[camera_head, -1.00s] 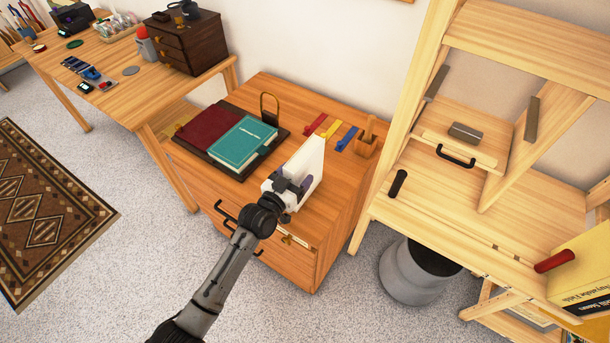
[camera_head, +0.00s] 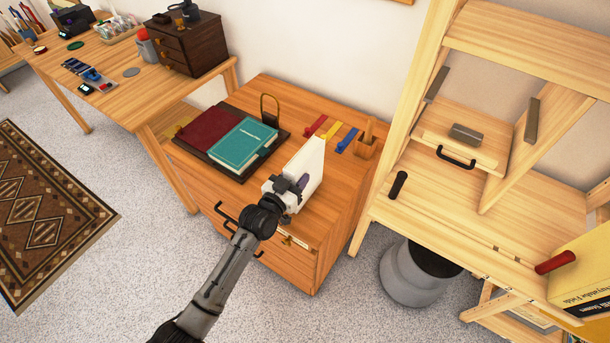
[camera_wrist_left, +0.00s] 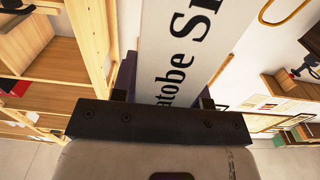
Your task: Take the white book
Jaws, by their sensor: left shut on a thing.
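The white book (camera_head: 306,172) stands upright on the right part of the wooden cabinet top (camera_head: 338,178). My left gripper (camera_head: 292,187) is at its near edge and shut on it. In the left wrist view the book's white spine (camera_wrist_left: 182,45) with black lettering rises between the fingers of the left gripper (camera_wrist_left: 160,95). I cannot tell whether the book's bottom touches the cabinet top. My right gripper is not in view.
A teal book (camera_head: 243,144) and a dark red book (camera_head: 210,130) lie on a dark tray left of the white book. Colored strips (camera_head: 332,131) and a small wooden holder (camera_head: 366,146) are behind it. A wooden shelf unit (camera_head: 440,210) stands close on the right, with a grey bin (camera_head: 405,280) below.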

